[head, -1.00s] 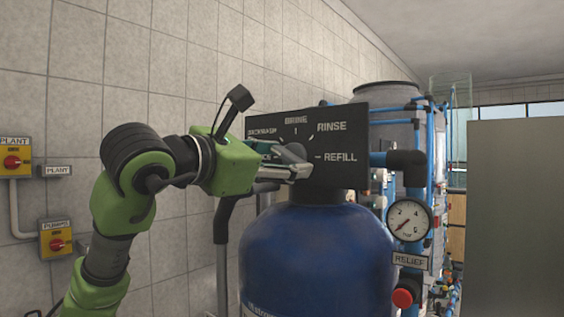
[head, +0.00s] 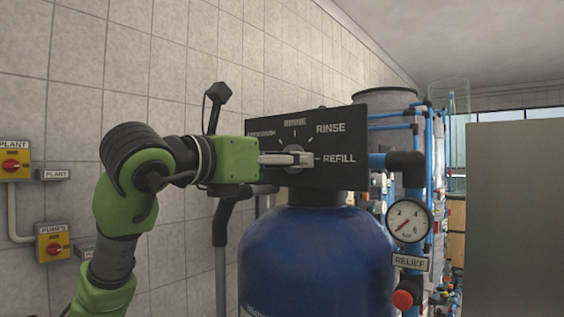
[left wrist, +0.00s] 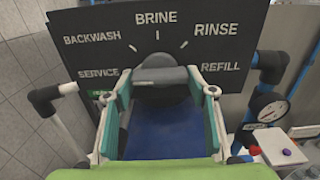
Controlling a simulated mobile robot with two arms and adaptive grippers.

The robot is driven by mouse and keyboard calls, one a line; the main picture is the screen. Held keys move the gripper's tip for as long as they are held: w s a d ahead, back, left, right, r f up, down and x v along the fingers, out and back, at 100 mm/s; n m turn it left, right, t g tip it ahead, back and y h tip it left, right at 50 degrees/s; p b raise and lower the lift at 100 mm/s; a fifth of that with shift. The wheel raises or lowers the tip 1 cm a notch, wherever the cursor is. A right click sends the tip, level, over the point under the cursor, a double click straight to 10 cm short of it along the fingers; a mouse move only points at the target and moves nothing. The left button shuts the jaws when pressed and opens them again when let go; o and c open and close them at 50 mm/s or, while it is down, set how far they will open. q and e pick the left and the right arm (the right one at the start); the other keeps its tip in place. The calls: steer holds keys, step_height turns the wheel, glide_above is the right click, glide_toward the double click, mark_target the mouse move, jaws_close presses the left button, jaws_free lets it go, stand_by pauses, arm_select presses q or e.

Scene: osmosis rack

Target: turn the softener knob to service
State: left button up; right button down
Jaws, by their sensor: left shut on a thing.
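The softener's black panel (head: 340,120) stands above the blue tank. It carries the words backwash, brine, rinse, service and refill; in the head view my left gripper (head: 308,159) covers the service word. In the left wrist view the panel (left wrist: 185,20) shows all five words. The grey knob (left wrist: 158,75) lies level between service at left and refill at right; I cannot tell which end is its pointer. My left gripper (left wrist: 160,88) is shut on the knob, one finger at each end. The knob (head: 293,149) is partly hidden by the fingers in the head view. My right gripper is not in view.
The blue tank (head: 315,255) is below the panel. Blue pipes, a gauge (head: 409,221) and a red relief knob (head: 402,299) are close at right. Yellow switch boxes (head: 54,242) are on the tiled wall at left. A grey panel (head: 520,200) stands far right.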

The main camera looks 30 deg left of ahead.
arm_select(q)
steer(key=shift+f, duration=0.1)
steer(key=o, duration=1.1)
steer(key=s, duration=1.2)
steer(key=shift+a, duration=0.45)
